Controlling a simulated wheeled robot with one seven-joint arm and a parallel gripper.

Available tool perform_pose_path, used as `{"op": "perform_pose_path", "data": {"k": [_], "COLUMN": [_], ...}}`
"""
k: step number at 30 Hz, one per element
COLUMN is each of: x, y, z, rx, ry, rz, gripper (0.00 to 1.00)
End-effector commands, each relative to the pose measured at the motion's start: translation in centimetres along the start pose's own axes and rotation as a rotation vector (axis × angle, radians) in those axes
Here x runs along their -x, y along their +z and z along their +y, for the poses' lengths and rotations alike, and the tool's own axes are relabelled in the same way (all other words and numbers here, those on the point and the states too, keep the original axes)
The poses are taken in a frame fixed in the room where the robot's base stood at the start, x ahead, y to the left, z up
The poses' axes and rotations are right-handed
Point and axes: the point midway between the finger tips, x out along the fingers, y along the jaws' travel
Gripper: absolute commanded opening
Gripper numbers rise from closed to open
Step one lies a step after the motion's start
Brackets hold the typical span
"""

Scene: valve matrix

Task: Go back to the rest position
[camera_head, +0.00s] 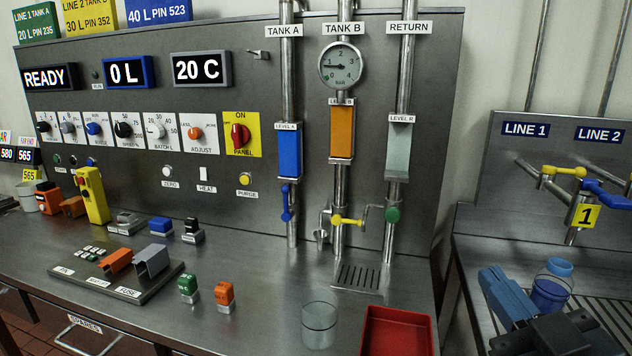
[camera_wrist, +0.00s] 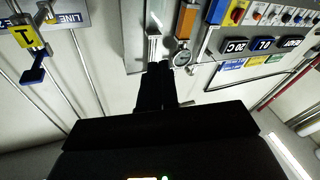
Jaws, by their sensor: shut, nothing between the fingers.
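My gripper (camera_wrist: 157,72) shows in the wrist view as two dark fingers side by side, shut with nothing between them. The wrist view is turned upside down. In it the fingers point toward the panel and touch nothing that I can see. In the head view a dark and blue shape at the lower right, in front of the sink, seems to be part of my arm; the fingertips cannot be made out there.
The control panel (camera_head: 140,190) stands behind the steel bench (camera_head: 250,275). A clear beaker (camera_head: 319,325) and a red tray (camera_head: 397,332) are near the bench's front. At right, yellow and blue valve handles (camera_head: 605,193) and a blue cup (camera_head: 549,292) are by the sink.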

Motion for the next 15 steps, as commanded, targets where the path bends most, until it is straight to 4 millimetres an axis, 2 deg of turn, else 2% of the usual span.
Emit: {"op": "perform_pose_path", "data": {"k": [1,6,11,15], "x": [1.6,6.7,12.4,17.8], "y": [1.5,5.3,8.1,9.8], "z": [-1.0,-3.2,-4.9,-5.9], "rx": [-0.05,-0.175,-0.253,-0.295], "ry": [0.012,0.065,0.101,0.118], "rz": [-0.033,-0.122,-0.205,-0.272], "gripper": [0.0,0.0,0.0,0.0]}}
